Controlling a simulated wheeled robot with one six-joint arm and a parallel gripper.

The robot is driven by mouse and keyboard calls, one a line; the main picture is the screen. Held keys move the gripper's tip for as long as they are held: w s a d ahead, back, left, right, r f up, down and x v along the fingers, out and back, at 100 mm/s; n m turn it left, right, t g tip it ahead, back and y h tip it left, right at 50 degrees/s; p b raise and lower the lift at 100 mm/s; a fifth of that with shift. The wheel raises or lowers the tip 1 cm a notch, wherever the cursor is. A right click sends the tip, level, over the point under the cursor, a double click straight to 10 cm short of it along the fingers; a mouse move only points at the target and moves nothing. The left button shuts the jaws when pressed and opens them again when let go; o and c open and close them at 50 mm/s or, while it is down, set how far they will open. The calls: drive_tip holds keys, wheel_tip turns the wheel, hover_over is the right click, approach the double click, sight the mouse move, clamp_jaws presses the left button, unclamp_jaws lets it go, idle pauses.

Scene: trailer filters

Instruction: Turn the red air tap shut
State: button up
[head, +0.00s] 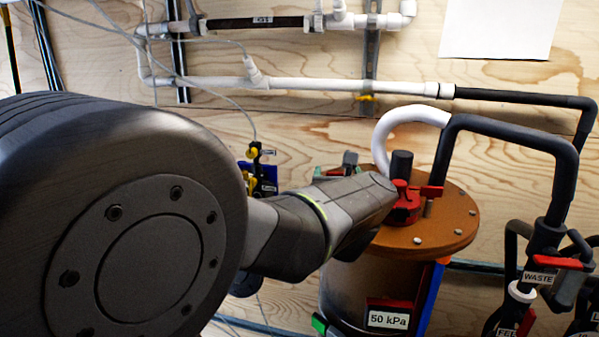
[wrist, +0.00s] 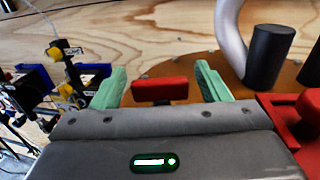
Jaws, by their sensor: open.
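My gripper (wrist: 158,86) is open, with its two green fingers apart, one on each side of a red block (wrist: 160,91). I see gaps between the fingers and the block in the wrist view. In the head view the fingers are at the far side of the gripper body, by the lid's left edge, and the block is mostly hidden. A red tap fitting (head: 407,203) sits on the round brown lid (head: 445,232), right beside my gripper's body. It also shows at the right edge of the wrist view (wrist: 302,115). I cannot tell whether the block belongs to this fitting.
A black cylinder (head: 402,164) and a white curved hose (head: 398,120) rise close behind the fitting. A black pipe (head: 510,132) arches to the right. The tank has a 50 kPa label (head: 388,320). A WASTE valve (head: 540,277) stands at the right. Yellow-topped fittings (wrist: 57,50) are left of my fingers.

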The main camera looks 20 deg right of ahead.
drive_tip(key=shift+w+d, duration=0.15)
drive_tip(key=shift+w, duration=0.25)
drive_tip(key=c, duration=1)
drive_tip(key=shift+f+h+b, duration=0.15)
drive_tip(key=shift+h+b, duration=0.15)
drive_tip(key=shift+b, duration=0.4)
drive_tip(key=shift+m+g+h+b, duration=0.5)
drive_tip(key=shift+m+h+b, duration=0.2)
drive_tip(key=shift+o, duration=0.2)
drive_tip(key=shift+d, duration=0.1)
drive_tip(key=o, duration=1)
drive_tip(key=shift+c, duration=0.2)
